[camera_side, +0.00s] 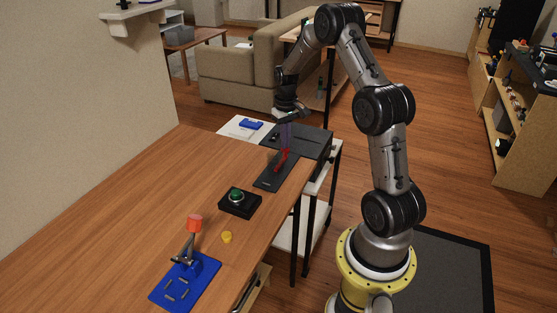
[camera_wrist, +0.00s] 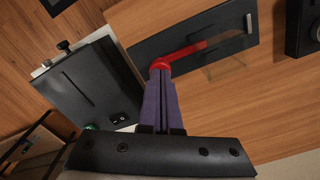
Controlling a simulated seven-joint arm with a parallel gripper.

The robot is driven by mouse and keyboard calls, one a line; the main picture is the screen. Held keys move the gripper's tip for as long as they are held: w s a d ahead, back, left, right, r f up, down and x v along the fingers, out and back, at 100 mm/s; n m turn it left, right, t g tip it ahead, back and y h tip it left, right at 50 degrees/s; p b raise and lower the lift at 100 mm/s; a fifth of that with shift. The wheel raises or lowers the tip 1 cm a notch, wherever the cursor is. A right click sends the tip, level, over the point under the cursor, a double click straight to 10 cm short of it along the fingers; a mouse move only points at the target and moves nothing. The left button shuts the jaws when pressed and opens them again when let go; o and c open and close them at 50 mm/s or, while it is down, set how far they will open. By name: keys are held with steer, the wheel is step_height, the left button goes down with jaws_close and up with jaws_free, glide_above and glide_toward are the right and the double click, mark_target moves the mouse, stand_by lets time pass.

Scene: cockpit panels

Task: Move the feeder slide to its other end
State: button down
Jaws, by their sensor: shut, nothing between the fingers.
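A flat black panel (camera_side: 268,183) lies at the far end of the wooden table and carries a red handle (camera_side: 281,161). In the wrist view the panel (camera_wrist: 155,47) shows the red handle (camera_wrist: 188,53) lying across it and a small grey bar (camera_wrist: 249,23) near one end. Which part is the feeder slide I cannot tell for certain. My gripper (camera_side: 286,149) points down with its purple fingers shut and empty. In the wrist view the fingertips (camera_wrist: 162,72) are at the near end of the red handle; whether they touch it is unclear.
A black box (camera_side: 308,138) with a slot, a side knob (camera_wrist: 63,45) and a rocker switch (camera_wrist: 118,119) stands beside the panel. The table's left is clear.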

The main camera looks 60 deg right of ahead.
steer(key=shift+d+f, duration=0.2)
steer(key=shift+d, duration=1)
stand_by(0.4)
step_height(320, 180, up, 7)
steer(key=shift+r, duration=0.2)
stand_by(1.0)
